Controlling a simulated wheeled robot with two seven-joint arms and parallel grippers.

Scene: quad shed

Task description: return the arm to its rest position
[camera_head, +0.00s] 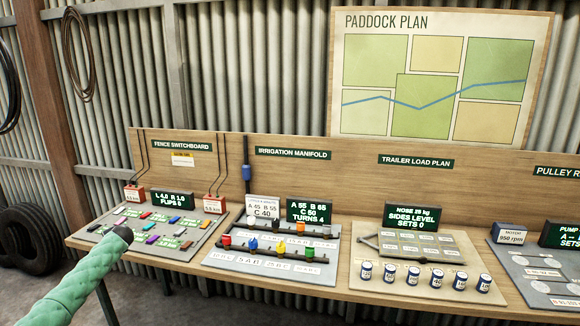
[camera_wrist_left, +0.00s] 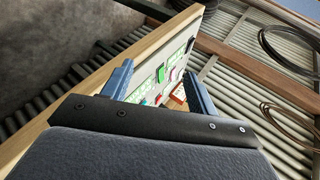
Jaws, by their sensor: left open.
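My left gripper (camera_wrist_left: 158,72) shows in the left wrist view with its two blue-grey fingers spread apart. Nothing is between the fingers. Beyond them the fence switchboard panel and the edge of the wooden bench appear at a tilt. In the head view my green left arm comes in from the lower left and ends in a dark tip in front of the fence switchboard panel (camera_head: 185,251). The fingers cannot be made out there. My right gripper is in neither view.
The long wooden bench (camera_head: 330,291) carries the irrigation manifold (camera_head: 275,241), the trailer load board with several small cans (camera_head: 436,279), and a pulley board (camera_head: 520,262) at the right edge. Tyres (camera_head: 33,240) stand on the floor at the left. A paddock plan (camera_head: 440,75) hangs behind.

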